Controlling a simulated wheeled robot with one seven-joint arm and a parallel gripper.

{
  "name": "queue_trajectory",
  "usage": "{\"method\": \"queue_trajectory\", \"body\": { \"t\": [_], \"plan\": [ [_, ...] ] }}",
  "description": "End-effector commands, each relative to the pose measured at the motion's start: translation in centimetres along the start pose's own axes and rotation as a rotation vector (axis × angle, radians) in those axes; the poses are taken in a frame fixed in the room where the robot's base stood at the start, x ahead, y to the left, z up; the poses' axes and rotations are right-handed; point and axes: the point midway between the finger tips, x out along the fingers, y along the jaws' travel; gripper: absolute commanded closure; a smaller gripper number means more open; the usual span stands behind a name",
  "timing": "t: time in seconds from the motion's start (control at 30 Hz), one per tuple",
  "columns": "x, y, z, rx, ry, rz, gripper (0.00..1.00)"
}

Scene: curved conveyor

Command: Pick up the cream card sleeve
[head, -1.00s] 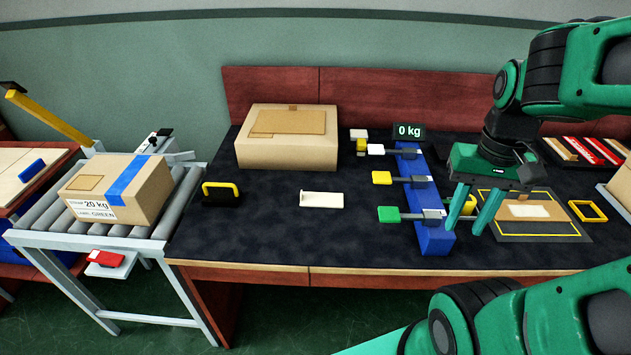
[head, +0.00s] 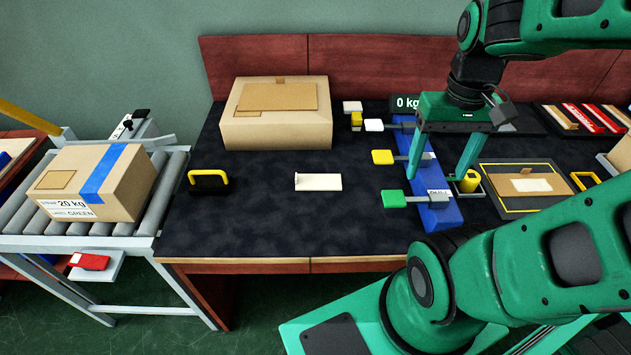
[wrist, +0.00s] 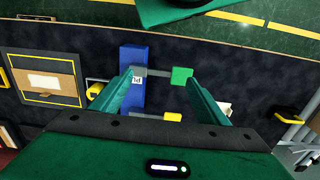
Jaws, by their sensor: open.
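The cream card sleeve (head: 318,182) lies flat on the dark table top, left of the blue block. In the wrist view a pale piece of it (wrist: 225,108) shows beside one finger, which hides the rest. My gripper (head: 437,180) is open and empty, fingers pointing down. It is over the blue block (head: 440,214), to the right of the sleeve and apart from it. The wrist view shows the fingers (wrist: 160,75) on either side of the blue block's end and a green tab.
White, yellow and green (head: 394,199) tabs stick out leftward from the blue block, towards the sleeve. A black-and-yellow handle (head: 209,181) stands left of the sleeve, a large carton (head: 278,128) behind it. A yellow-outlined mat (head: 497,190) lies right. Table in front of the sleeve is clear.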

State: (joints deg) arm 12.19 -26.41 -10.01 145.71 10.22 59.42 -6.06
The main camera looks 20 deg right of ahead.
Motion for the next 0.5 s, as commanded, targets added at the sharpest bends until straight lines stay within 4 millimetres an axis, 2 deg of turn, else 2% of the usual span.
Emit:
{"method": "queue_trajectory", "body": {
  "t": [0.17,0.27,0.5],
  "plan": [
    [0.6,-3.1,-5.1,-0.346,-0.005,0.046,0.31],
    [1.5,-5.6,-8.0,-0.572,-0.008,0.060,0.31],
    [4.8,-13.3,-13.7,-1.105,-0.012,0.047,0.31]
  ]
}}
